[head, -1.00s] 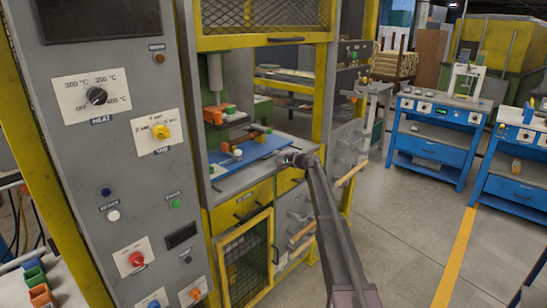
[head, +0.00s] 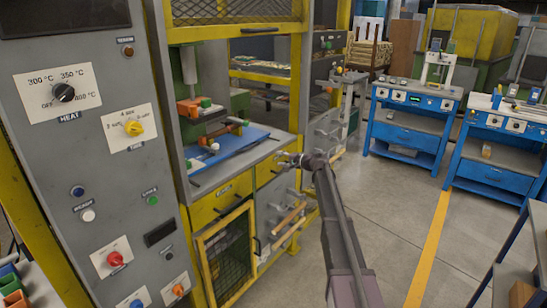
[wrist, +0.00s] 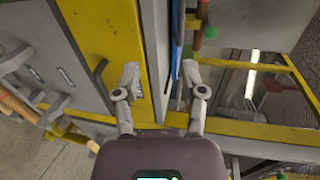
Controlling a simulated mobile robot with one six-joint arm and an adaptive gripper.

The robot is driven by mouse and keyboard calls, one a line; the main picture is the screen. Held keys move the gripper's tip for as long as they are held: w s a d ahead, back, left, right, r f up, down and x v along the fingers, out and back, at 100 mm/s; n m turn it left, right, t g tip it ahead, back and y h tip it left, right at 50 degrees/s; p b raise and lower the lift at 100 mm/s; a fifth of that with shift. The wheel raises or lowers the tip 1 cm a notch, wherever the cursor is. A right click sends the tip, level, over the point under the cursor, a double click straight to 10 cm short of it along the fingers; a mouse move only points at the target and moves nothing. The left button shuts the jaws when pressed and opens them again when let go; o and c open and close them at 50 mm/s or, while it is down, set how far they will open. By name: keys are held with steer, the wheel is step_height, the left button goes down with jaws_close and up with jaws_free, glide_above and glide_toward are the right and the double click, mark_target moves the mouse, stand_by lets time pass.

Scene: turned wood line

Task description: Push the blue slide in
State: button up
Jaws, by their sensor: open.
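The blue slide (head: 240,152) is a flat blue plate on the grey bed of the press, under the raised orange and green tooling. An orange-and-brown piece with green and white ends sits on it. In the wrist view the slide shows only as a thin blue strip (wrist: 176,42), seen nearly edge-on. My gripper (head: 284,158) is in front of the press, near the right front edge of its bed.
A grey control panel (head: 75,150) with knobs stands close at left. Below the bed are a yellow drawer (head: 222,200) and a mesh door (head: 228,255). Grey drawers with protruding handles (head: 290,220) are beside them. The floor (head: 400,215) at right is clear up to the blue benches.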

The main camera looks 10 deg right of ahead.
steer(key=f+p+v, duration=0.1)
steer(key=v, duration=1.1)
steer(key=shift+s+d+f, duration=0.2)
steer(key=shift+s+d, duration=0.2)
steer(key=shift+s, duration=0.05)
steer(key=s+a+f+n+g+h, duration=0.25)
steer(key=s+a+f, duration=0.3)
steer(key=s, duration=0.45)
steer(key=s+a+f+n+g+h, duration=0.1)
steer(key=s+a+f+n+g, duration=0.3)
steer(key=s+a, duration=0.4)
steer(key=s+d+f+n+g+h, duration=0.1)
steer(key=s+f+g+h, duration=0.2)
steer(key=s, duration=0.8)
steer(key=s+f+n+g+h, duration=0.2)
steer(key=s+h, duration=0.2)
steer(key=s, duration=0.7)
step_height(320, 180, up, 13)
steer(key=p, duration=1.3)
steer(key=shift+f, duration=0.15)
steer(key=shift+d, duration=0.15)
